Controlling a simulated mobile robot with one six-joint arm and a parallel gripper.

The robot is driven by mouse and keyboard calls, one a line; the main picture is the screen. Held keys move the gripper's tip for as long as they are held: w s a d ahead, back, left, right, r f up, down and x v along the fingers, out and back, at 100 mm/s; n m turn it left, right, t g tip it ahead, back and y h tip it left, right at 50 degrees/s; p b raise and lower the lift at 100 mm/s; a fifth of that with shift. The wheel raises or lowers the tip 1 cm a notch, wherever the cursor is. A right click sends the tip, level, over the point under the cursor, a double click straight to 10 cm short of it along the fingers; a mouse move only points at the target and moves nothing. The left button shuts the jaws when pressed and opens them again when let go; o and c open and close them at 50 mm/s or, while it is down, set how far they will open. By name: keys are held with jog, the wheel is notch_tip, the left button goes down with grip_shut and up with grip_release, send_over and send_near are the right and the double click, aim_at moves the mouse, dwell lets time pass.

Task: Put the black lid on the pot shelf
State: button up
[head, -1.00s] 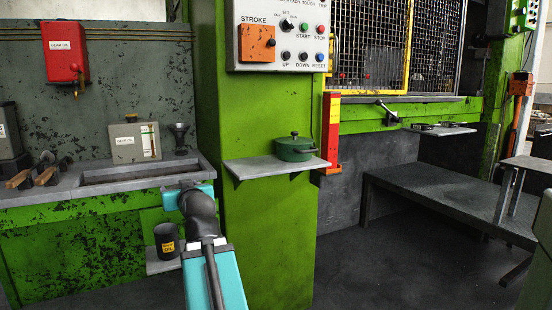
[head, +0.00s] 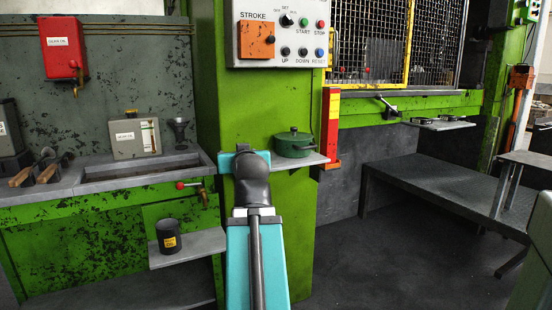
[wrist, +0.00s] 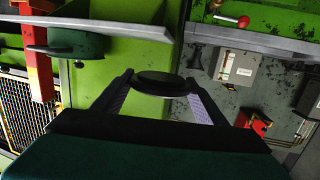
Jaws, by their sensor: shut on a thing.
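In the wrist view the black lid (wrist: 160,78) is a round dark disc with a raised top, held between the two fingers of my gripper (wrist: 160,84). In the head view my own arm hides the gripper and the lid. The pot shelf (head: 316,160) is a grey ledge on the green column, just right of my arm. A dark green lidded pot (head: 293,144) stands on it. In the wrist view, turned over, the shelf (wrist: 110,27) crosses the upper left with the pot (wrist: 78,44) beside it. The lid is apart from the shelf.
A control panel (head: 280,35) hangs above the shelf, and a red and yellow upright (head: 332,125) stands right of it. A sink bench (head: 90,187) is on the left, with a black mug (head: 168,236) on a low ledge below. A low dark table (head: 430,185) is at right.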

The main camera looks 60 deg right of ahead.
jog(key=shift+w+d+r+p, duration=0.2)
jog(key=shift+d+p, duration=0.45)
jog(key=shift+p, duration=0.5)
jog(key=d+p, duration=0.2)
jog(key=p, duration=0.2)
jog(key=w+d+p, duration=0.1)
jog(key=d+p, duration=0.1)
jog(key=p, duration=0.2)
jog(key=w+d+f+p, duration=0.1)
jog(key=d+p, duration=0.1)
jog(key=p, duration=0.1)
jog(key=shift+p, duration=0.4)
jog(key=shift+w+d+p, duration=0.1)
jog(key=shift+d+p, duration=0.1)
jog(key=shift+p, duration=0.5)
jog(key=d+p, duration=0.1)
jog(key=p, duration=0.3)
jog(key=shift+w, duration=0.3)
jog(key=d+p, duration=0.1)
jog(key=p, duration=0.4)
jog(key=shift+f, duration=0.1)
